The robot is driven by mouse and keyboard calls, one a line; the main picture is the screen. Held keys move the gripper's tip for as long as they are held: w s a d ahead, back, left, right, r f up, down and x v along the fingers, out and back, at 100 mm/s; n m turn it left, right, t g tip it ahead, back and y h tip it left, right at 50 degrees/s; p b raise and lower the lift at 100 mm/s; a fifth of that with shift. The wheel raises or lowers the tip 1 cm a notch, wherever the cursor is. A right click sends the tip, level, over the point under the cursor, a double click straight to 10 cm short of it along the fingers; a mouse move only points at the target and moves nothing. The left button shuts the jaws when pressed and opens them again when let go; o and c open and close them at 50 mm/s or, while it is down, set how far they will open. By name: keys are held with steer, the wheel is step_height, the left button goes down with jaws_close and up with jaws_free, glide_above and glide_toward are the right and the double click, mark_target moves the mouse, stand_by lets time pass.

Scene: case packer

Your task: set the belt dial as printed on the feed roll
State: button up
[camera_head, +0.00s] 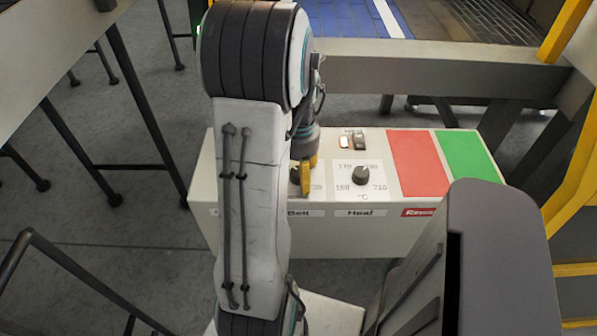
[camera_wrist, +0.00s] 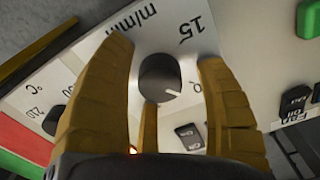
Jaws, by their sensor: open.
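The belt dial (camera_wrist: 160,75) is a dark round knob on a white plate, seen in the wrist view. Its pale mark points to the lower right, towards a partly covered figure by the right finger. "15" and "m/min" are printed beside it. My gripper (camera_wrist: 165,85) is open, its yellow fingers on either side of the knob; I cannot tell whether they touch it. In the head view my gripper (camera_head: 308,178) is over the panel above the partly hidden "Belt" label (camera_head: 300,212), mostly covering the dial. I cannot make out the feed roll or its print.
The white control box (camera_head: 250,240) carries the heat dial (camera_head: 360,175), a small switch (camera_head: 358,140), a red panel (camera_head: 415,162) and a green panel (camera_head: 466,155). A blue belt surface (camera_head: 355,17) and grey frame lie behind. Yellow rails (camera_head: 572,175) stand at the right.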

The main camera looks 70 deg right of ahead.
steer(key=shift+c, duration=0.2)
steer(key=c, duration=1.2)
steer(key=shift+m, duration=0.4)
steer(key=m, duration=0.3)
steer(key=shift+f+b, duration=0.1)
steer(key=shift+b, duration=0.3)
steer(key=m, duration=0.4)
steer(key=shift+a+m+b, duration=0.1)
steer(key=shift+m+b, duration=0.2)
steer(key=m, duration=0.3)
steer(key=shift+m, duration=0.3)
steer(key=shift+m+b, duration=0.35)
steer(key=shift+m, duration=1.45)
